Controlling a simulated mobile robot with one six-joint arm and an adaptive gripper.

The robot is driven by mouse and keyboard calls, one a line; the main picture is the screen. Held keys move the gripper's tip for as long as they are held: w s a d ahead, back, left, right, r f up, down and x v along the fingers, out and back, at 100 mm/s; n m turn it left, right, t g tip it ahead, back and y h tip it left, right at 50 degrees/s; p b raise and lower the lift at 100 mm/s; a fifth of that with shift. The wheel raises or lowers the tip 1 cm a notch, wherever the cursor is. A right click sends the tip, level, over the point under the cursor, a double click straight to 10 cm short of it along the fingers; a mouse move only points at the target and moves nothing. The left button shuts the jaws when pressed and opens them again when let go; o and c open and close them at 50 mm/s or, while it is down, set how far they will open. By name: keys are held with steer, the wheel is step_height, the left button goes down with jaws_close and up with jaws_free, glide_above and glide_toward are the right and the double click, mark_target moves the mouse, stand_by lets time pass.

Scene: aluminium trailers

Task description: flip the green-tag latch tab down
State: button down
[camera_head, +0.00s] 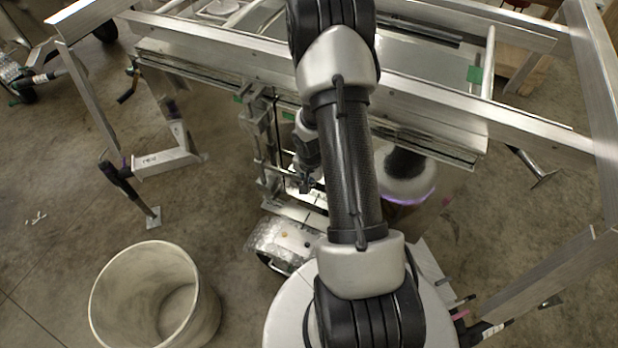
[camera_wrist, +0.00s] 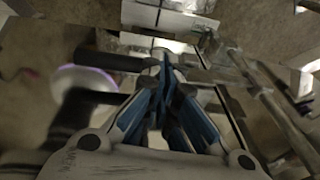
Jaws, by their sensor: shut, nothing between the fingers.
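My gripper (camera_head: 306,184) is beside the upright metal bracket (camera_head: 258,140) that hangs below the trailer's front rail. In the wrist view my gripper (camera_wrist: 164,62) has its blue-padded fingers together at the tips, with nothing between them. Small green tags show on the frame: one beside the bracket (camera_head: 288,115), one left of it (camera_head: 238,99), and one at the upper right (camera_head: 474,74). I cannot make out the latch tab or its position. My arm covers part of the rail, and the wrist view is dim and blurred.
The aluminium trailer rail (camera_head: 220,62) runs across above my gripper. A large pale bin (camera_head: 108,318) stands on the floor at lower left. A metal leg with a foot (camera_head: 165,168) stands at left. Open concrete floor lies between the leg and the bin.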

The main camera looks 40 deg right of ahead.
steer(key=shift+s+d+f+t+y+p, duration=0.1)
steer(key=shift+s+f+t+y+p, duration=0.45)
steer(key=shift+p, duration=2)
steer(key=f+t, duration=0.1)
steer(key=f+t+p, duration=0.1)
steer(key=f+t, duration=0.1)
steer(key=shift+s+d+f+y, duration=0.15)
steer(key=shift+d+f+y, duration=0.05)
steer(key=shift+f+y, duration=0.05)
steer(key=shift+r+p, duration=0.1)
steer(key=shift+p, duration=0.2)
steer(key=shift+r+p, duration=0.55)
steer(key=shift+r, duration=0.2)
steer(key=v, duration=1.2)
